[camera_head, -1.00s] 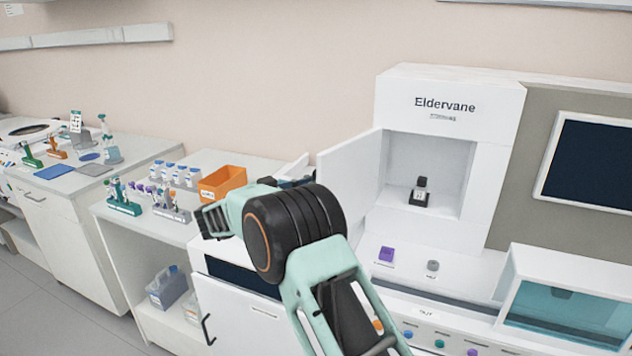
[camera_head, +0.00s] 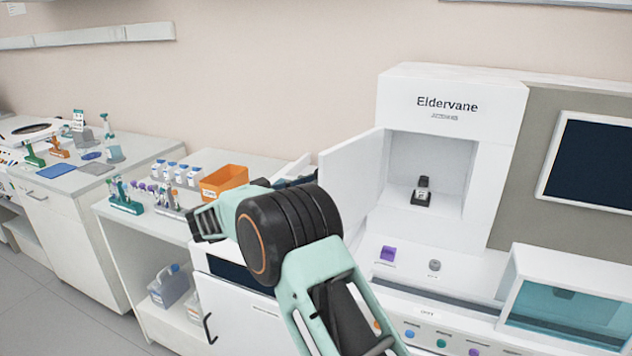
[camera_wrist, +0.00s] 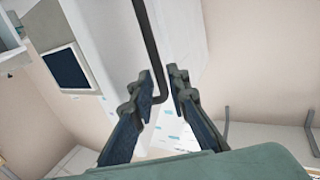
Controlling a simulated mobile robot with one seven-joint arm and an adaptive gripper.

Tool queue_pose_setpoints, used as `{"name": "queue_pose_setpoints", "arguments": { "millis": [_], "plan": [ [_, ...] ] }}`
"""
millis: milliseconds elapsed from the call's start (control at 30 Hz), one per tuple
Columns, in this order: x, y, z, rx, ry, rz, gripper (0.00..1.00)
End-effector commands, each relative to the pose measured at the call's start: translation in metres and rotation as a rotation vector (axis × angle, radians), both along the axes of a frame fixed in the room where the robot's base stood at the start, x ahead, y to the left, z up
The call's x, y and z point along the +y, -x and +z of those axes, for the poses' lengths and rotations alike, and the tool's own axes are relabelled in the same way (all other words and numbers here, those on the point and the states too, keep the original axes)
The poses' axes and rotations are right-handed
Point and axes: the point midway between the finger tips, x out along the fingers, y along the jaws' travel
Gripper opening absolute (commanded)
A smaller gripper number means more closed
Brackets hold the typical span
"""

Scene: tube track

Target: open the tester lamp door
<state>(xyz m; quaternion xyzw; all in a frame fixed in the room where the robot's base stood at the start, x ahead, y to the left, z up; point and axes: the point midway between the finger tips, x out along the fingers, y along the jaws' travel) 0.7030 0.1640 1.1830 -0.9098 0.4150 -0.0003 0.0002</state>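A white machine marked Eldervane (camera_head: 447,85) stands at the back right. Its white door (camera_head: 350,180) stands swung out to the left, and a small dark object (camera_head: 422,192) shows in the lit recess. A lower white unit has a dark panel (camera_head: 243,275) and a black bar handle (camera_head: 208,328) on its front. Which door is the lamp door cannot be told from markings. My gripper (camera_head: 200,224) is left of the open door and above that handle. In the wrist view its fingers (camera_wrist: 164,78) are apart, with a black bar (camera_wrist: 147,35) appearing between them; contact cannot be told.
An orange bin (camera_head: 224,180), tube racks (camera_head: 125,205) and bottles stand on the bench to the left. A purple block (camera_head: 388,253) and a grey knob (camera_head: 434,265) lie before the recess. A glass-fronted box (camera_head: 570,310) is at right.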

Motion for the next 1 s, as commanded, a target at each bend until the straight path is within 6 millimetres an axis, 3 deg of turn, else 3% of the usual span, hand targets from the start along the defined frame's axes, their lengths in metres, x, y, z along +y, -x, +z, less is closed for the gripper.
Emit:
{"name": "queue_pose_setpoints", "arguments": {
  "millis": [200, 433, 900, 1000],
  "plan": [
    [0.039, 0.032, 0.0, 0.001, -0.002, 0.005, 0.15],
    [0.066, 0.057, 0.0, 0.0, 0.0, 0.002, 0.15],
    [0.074, 0.064, 0.001, -0.001, -0.001, 0.001, 0.15],
    [0.07, 0.057, 0.012, -0.029, 0.006, 0.017, 0.15]
  ]
}}
